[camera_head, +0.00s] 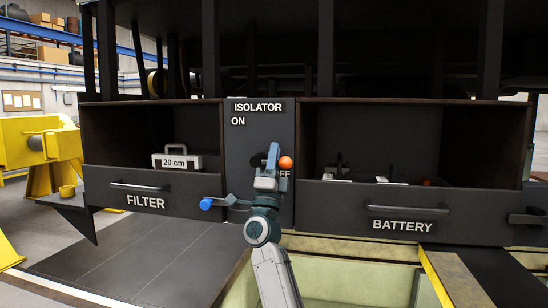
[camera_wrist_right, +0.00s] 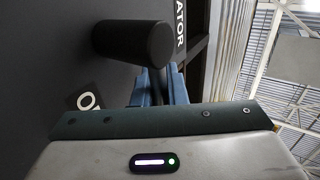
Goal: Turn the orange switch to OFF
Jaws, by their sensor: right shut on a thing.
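The orange switch knob (camera_head: 286,162) shows on the dark isolator panel (camera_head: 245,130), just right of my right gripper (camera_head: 271,160). It lies beside the OFF label, whose first letter is covered, and below the ON label. In the right wrist view, the blue fingers (camera_wrist_right: 159,88) lie close together next to a dark round cylinder (camera_wrist_right: 133,42) standing out from the panel. The orange knob is not visible there. My left gripper is not in view.
A FILTER drawer (camera_head: 150,192) with a case labelled 20 cm (camera_head: 176,162) is left of the panel. A BATTERY drawer (camera_head: 400,215) is on the right, with a protruding handle (camera_head: 408,209). Yellow equipment (camera_head: 50,150) stands at far left.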

